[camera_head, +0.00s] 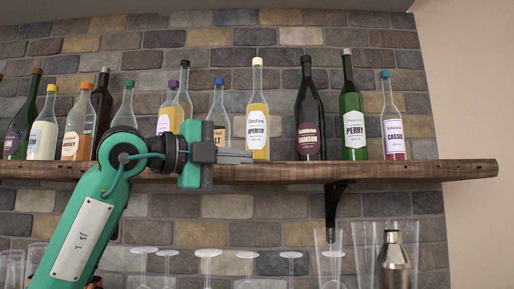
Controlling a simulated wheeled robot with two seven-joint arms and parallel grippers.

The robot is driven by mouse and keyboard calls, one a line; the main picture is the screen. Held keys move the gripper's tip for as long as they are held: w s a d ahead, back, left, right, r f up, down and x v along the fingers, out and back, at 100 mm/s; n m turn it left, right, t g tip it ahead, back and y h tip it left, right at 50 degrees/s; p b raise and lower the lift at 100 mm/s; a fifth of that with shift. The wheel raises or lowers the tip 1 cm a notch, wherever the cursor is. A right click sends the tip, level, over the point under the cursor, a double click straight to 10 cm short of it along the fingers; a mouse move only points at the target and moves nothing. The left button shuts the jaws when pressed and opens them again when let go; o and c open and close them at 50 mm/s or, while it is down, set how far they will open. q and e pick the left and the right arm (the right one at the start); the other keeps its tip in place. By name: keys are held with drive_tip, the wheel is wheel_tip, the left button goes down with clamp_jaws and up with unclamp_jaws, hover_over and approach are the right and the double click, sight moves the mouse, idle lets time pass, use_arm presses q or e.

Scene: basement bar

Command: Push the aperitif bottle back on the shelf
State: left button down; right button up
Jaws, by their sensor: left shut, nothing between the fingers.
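The aperitif bottle (257,115) stands upright on the wooden shelf (400,171). It has a yellow body, a white cap and a white label reading APERITIF. My left gripper (250,157) is shut and empty, pointing right. Its fingertips are at the foot of the aperitif bottle in the picture and hide part of its base. I cannot tell whether they touch it. My right gripper is not in view.
A clear blue-capped bottle (218,105) is left of the aperitif, and a dark damson bottle (308,115) is right. A green perry bottle (352,115) stands further right. Upturned glasses (208,254) and a metal shaker (394,262) are below the shelf.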

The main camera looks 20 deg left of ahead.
sight(250, 146)
use_arm(q)
drive_tip(key=s+a+r+n+t+y, duration=0.1)
drive_tip(key=a+r+n+t+y, duration=0.15)
drive_tip(key=a+r+y, duration=0.2)
drive_tip(key=shift+n+h, duration=0.35)
drive_tip(key=shift+n, duration=0.1)
drive_tip(key=p+x, duration=0.2)
drive_tip(key=x, duration=0.1)
drive_tip(key=a+p+x, duration=0.1)
drive_tip(key=p+x, duration=0.2)
drive_tip(key=x, duration=0.1)
drive_tip(key=p+x, duration=0.2)
drive_tip(key=x, duration=0.2)
drive_tip(key=shift+w+a+p, duration=0.2)
drive_tip(key=shift+w+p, duration=0.1)
drive_tip(key=shift+w, duration=0.2)
drive_tip(key=shift+w+a+f+p, duration=0.1)
drive_tip(key=shift+w+a+p, duration=0.1)
drive_tip(key=shift+w+p, duration=0.15)
drive_tip(key=shift+w+a+p, duration=0.2)
drive_tip(key=shift+w, duration=0.4)
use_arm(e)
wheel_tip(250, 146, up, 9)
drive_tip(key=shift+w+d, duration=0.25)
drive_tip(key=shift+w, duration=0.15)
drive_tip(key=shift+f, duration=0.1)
use_arm(q)
drive_tip(key=shift+f, duration=0.1)
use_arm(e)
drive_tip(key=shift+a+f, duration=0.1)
